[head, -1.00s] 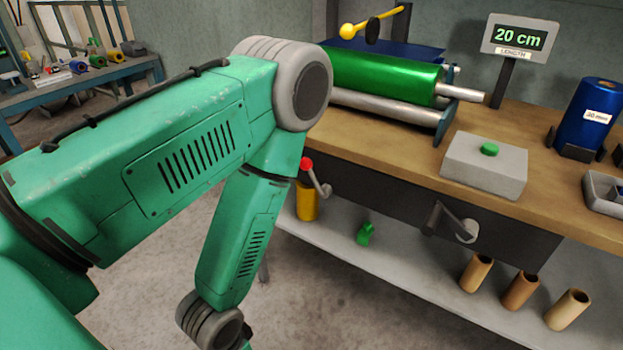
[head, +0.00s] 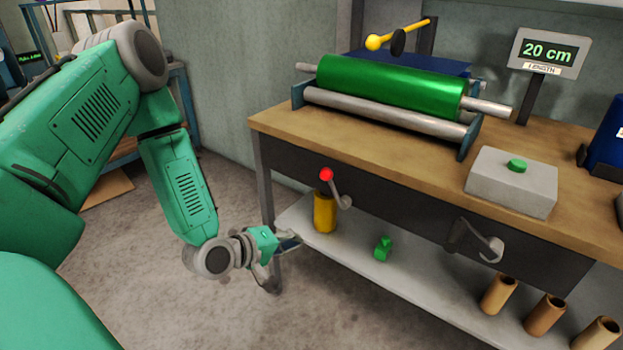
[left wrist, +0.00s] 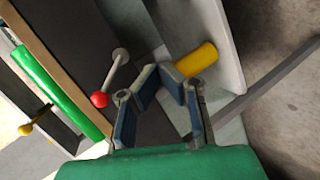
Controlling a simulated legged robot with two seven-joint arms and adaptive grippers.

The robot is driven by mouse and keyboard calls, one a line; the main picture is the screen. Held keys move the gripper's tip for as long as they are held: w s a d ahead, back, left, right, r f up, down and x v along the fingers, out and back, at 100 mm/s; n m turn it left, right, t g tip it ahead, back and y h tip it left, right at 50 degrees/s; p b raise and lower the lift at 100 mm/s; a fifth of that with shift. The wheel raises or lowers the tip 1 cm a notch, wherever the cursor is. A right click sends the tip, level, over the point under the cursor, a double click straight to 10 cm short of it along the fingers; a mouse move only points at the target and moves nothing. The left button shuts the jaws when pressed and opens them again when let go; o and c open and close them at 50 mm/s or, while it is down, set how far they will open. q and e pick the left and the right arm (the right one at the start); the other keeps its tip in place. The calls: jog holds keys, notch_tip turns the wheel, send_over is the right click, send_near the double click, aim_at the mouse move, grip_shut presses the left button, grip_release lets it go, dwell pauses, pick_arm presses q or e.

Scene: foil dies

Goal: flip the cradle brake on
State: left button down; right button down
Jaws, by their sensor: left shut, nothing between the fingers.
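A grey lever with a red ball knob (head: 326,174) is on the dark front panel of the bench, below the roller cradle (head: 390,110). Its knob points up and to the left of the pivot. I take it to be the cradle brake, though I see no label. The left wrist view shows the red knob (left wrist: 99,99) just left of the fingers, apart from them. My left gripper (head: 284,250) is shut and empty, low and to the left of the lever, near the shelf corner; it also shows in the left wrist view (left wrist: 164,78). My right gripper is not in view.
A yellow cylinder (head: 324,212) and a small green object (head: 383,248) stand on the lower shelf (head: 420,272). A grey crank (head: 485,243) sticks out further right. A green roll (head: 390,88) lies in the cradle. The floor around my left gripper is clear.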

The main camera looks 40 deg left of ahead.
aim_at(333, 188)
pick_arm(q)
jog(key=w+a+r+n+t+y, duration=0.1)
jog(key=w+a+r+n+t, duration=0.1)
jog(key=a+r+n+t, duration=0.3)
jog(key=a+r+n, duration=0.1)
jog(key=a+r, duration=0.2)
jog(key=a, duration=0.1)
jog(key=shift+y, duration=0.4)
jog(key=w+d+b, duration=0.1)
jog(key=w, duration=0.2)
jog(key=w+d+b, duration=0.1)
jog(key=w, duration=0.3)
jog(key=w+d+b, duration=0.1)
jog(key=w, duration=0.2)
jog(key=shift+w+d+r, duration=0.25)
jog(key=shift+w+d, duration=0.05)
jog(key=shift+w, duration=0.05)
jog(key=shift+w+d+r, duration=0.1)
jog(key=shift+d, duration=0.3)
jog(key=shift+r, duration=0.1)
jog(key=shift+d+r, duration=0.15)
jog(key=shift+d, duration=0.05)
